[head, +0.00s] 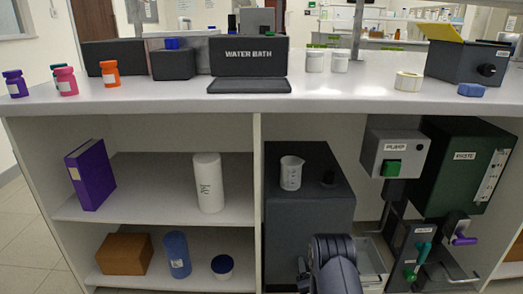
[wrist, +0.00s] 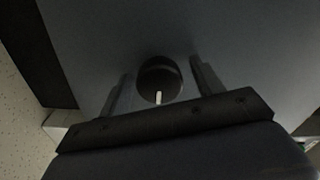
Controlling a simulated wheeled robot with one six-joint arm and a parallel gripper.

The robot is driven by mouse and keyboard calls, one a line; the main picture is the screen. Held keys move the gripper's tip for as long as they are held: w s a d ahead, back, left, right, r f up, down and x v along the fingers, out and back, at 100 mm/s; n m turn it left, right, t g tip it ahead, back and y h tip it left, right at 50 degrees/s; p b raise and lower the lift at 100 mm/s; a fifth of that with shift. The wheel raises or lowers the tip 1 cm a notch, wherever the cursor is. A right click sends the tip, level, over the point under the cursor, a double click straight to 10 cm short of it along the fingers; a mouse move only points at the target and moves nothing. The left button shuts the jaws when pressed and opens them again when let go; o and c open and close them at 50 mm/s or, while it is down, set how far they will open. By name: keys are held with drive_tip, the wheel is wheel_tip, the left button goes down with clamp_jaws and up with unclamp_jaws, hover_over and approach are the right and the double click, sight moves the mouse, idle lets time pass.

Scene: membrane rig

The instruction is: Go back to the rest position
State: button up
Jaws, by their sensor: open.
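My gripper (wrist: 160,72) shows in the wrist view with its two fingers apart. A round dark knob (wrist: 158,84) with a white mark shows between the fingers, on a plain grey face (wrist: 240,50). I cannot tell whether the fingers touch the knob. Nothing is seen held. In the head view my arm is at the bottom, right of centre, low in front of the dark grey cabinet (head: 312,215). The fingers cannot be made out there.
A white beaker (head: 291,173) stands on the cabinet. To the right are the pump box (head: 395,150), the green waste box (head: 455,180) and a stand with coloured handles (head: 412,255). The counter (head: 190,98) holds jars and the water bath (head: 249,57). Shelves are at left.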

drive_tip(key=n, duration=0.5)
drive_tip(key=shift+n, duration=0.3)
drive_tip(key=n, duration=0.6)
drive_tip(key=shift+a, duration=0.1)
drive_tip(key=s+p, duration=0.1)
drive_tip(key=s, duration=0.1)
drive_tip(key=shift+s, duration=0.35)
